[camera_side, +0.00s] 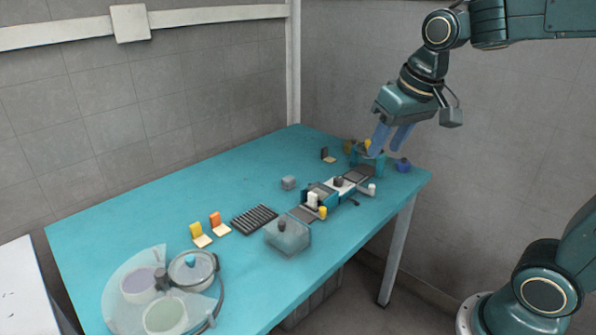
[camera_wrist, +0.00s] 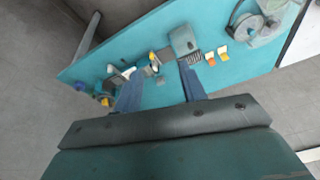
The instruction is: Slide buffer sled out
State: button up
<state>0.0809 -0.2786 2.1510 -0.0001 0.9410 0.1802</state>
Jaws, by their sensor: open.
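A low assembly of teal, white and dark grey blocks on a track (camera_side: 320,193) stands right of the table's middle. A dark knob (camera_side: 338,181) sits on its white part, with a white post (camera_side: 312,200) and a yellow peg (camera_side: 323,212) at its near end. I cannot tell for certain which part is the buffer sled. My gripper (camera_side: 385,152) is open and empty, above the far right end of the table, up and right of the assembly. In the wrist view, small and partly behind the fingers, the assembly shows beyond my gripper (camera_wrist: 160,68).
A translucent grey box (camera_side: 288,236) with a knob and a dark ribbed rack (camera_side: 254,219) stand left of the assembly. Orange (camera_side: 215,219) and yellow (camera_side: 196,230) pieces stand nearby. A round tray with a lidded pot (camera_side: 192,270) is front left. The table's back left is clear.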

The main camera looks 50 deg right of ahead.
jog(key=w+d+f+m+g, duration=0.1)
jog(key=w+d+f, duration=0.15)
jog(key=w, duration=0.35)
jog(key=w+d+f+m+g, duration=0.1)
jog(key=w+d+f+m, duration=0.15)
jog(key=w, duration=0.35)
jog(key=m+g, duration=0.2)
jog(key=m, duration=0.1)
send_over(323, 208)
notch_tip(323, 208, down, 12)
jog(key=shift+f+n, duration=0.2)
jog(key=shift+n, duration=0.05)
notch_tip(323, 208, down, 14)
jog(key=shift+r, duration=0.1)
jog(key=shift+c, duration=0.2)
jog(key=shift+a, duration=0.1)
grip_shut()
